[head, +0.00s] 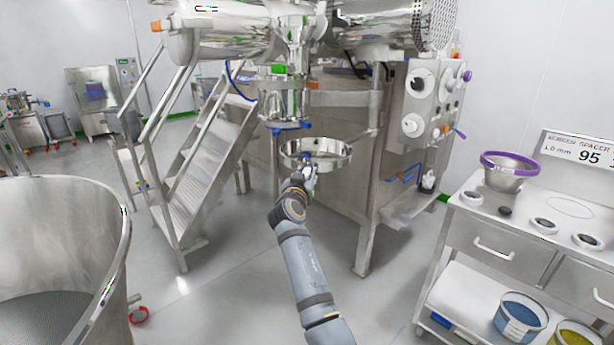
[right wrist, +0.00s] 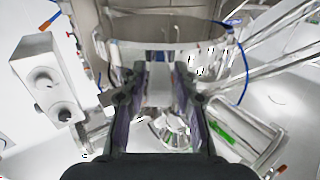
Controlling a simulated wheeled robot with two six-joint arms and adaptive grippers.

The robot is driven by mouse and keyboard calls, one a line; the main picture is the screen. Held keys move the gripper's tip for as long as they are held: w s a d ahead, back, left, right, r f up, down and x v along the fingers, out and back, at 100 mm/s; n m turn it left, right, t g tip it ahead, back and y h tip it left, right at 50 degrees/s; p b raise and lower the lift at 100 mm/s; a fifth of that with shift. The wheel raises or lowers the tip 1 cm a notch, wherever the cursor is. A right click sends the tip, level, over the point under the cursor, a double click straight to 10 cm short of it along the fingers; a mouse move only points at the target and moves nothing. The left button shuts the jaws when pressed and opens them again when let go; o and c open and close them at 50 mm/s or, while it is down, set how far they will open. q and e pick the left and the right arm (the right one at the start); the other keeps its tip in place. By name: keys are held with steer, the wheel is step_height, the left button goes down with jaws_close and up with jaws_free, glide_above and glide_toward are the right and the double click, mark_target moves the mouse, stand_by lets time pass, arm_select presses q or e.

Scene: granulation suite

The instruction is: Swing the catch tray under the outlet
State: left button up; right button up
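The catch tray (head: 330,160) is a round, shiny steel pan on a swing arm (head: 372,128) from the machine. It sits low and slightly right of the outlet (head: 285,100), a steel neck with a blue lower rim. My right gripper (head: 304,163) is at the tray's near side, overlapping its front wall in the head view. In the right wrist view the gripper (right wrist: 161,68) has its two dark fingers apart, with the tray's steel wall (right wrist: 205,62) just beyond and bright steel between them. Contact is unclear. My left gripper is not in view.
Steel steps (head: 190,170) stand left of the outlet. A large steel bowl (head: 60,240) fills the lower left. A control panel (head: 420,100) is on the machine's right side. A cart (head: 500,235) with a purple-rimmed basket (head: 510,172) stands right. Floor between is clear.

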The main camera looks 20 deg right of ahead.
steer(key=shift+o, duration=0.7)
step_height(320, 180, up, 10)
steer(key=shift+f, duration=0.1)
